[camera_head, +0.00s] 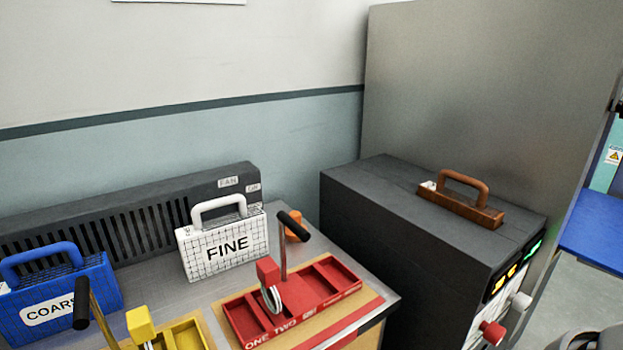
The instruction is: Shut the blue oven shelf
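A dark grey box-shaped unit (400,215), which looks like the oven, stands right of the bench. Its front faces right, seen at a steep angle, with orange and green lit displays (512,270) and red (492,332) and white (520,301) knobs. No blue shelf shows on the visible part of its front; the lower front is cut off by the picture edge. A flat blue surface (600,225) lies at the far right; I cannot tell whether it is a shelf or a table top. Neither gripper can be made out.
A brown handled block (460,208) sits on the unit. The bench holds a white FINE case (222,245), a blue COARSE case (60,300), a red tray (290,305) and a yellow tray (180,335). A tall grey panel (480,90) stands behind. A grey rounded shape (592,339) is at bottom right.

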